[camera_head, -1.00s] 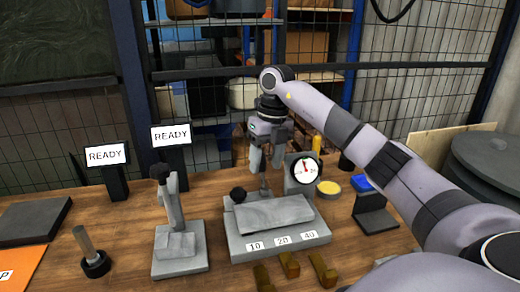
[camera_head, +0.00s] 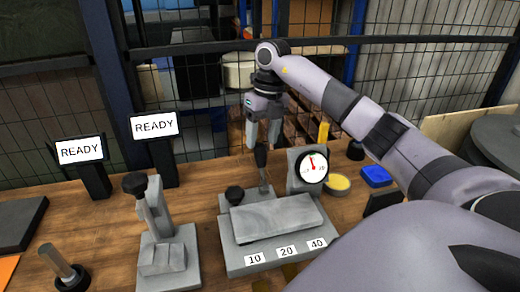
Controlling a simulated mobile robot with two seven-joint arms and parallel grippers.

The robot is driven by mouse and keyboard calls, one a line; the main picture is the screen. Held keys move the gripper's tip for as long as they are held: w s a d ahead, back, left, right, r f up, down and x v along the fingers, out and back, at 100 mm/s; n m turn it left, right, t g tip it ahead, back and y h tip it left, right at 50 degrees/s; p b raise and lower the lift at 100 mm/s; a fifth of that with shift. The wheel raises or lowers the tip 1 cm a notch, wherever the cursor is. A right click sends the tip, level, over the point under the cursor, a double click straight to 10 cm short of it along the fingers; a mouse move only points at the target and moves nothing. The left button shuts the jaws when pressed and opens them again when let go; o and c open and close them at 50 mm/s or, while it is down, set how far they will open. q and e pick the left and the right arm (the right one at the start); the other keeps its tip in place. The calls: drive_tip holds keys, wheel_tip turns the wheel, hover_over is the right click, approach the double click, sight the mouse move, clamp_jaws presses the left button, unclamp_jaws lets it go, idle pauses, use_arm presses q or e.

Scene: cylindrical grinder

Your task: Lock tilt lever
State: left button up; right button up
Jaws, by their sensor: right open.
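A grey fixture (camera_head: 232,240) with labels 10, 20 and 40 stands on the bench, with a grey block (camera_head: 275,218) on top. At its back, a thin upright lever (camera_head: 262,165) with a dark grip stands beside the dial gauge. A black round knob (camera_head: 234,195) sits at the fixture's back left. My right gripper (camera_head: 262,142) points down over the lever, fingers apart, with the dark grip at its fingertips. I cannot tell whether the fingers touch it. My left gripper is not in view.
A dial gauge (camera_head: 313,167) stands close right of the lever, with a yellow-topped round tin (camera_head: 338,184) and a blue item (camera_head: 377,176) beyond. A grey stand with a black-knobbed arm (camera_head: 150,207) is left. Two READY signs (camera_head: 155,125) stand behind. My right arm hides the bench's right front.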

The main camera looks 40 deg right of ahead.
sight(261, 144)
drive_tip(key=f, duration=0.5)
drive_tip(key=shift+a, duration=0.3)
clamp_jaws()
